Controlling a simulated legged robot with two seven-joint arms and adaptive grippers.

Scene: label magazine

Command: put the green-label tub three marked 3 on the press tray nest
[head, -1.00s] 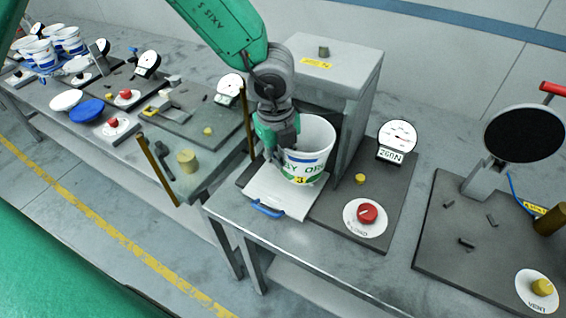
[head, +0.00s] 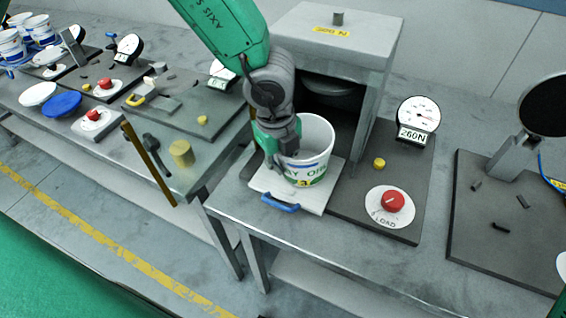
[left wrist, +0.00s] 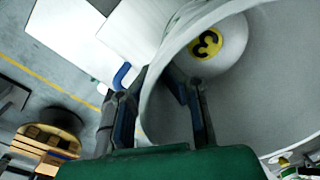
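The white tub with a green-lettered label and a yellow 3 (head: 312,160) stands upright over the white press tray (head: 315,205), in front of the grey press. It appears to rest on the tray; its base and the nest under it are hidden. My left gripper (head: 280,160) is at the tub's left rim. In the left wrist view one finger is outside the tub wall and the other inside, with a visible gap between them (left wrist: 160,75). A yellow disc marked 3 (left wrist: 207,44) shows on the tub's floor.
The press housing (head: 335,35) stands close behind the tub. A dial gauge reading 260N (head: 418,115) and a red load knob (head: 392,201) are to the right. The tray's blue handle (head: 280,202) faces front. Blue-white tubs (head: 40,30) stand far left.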

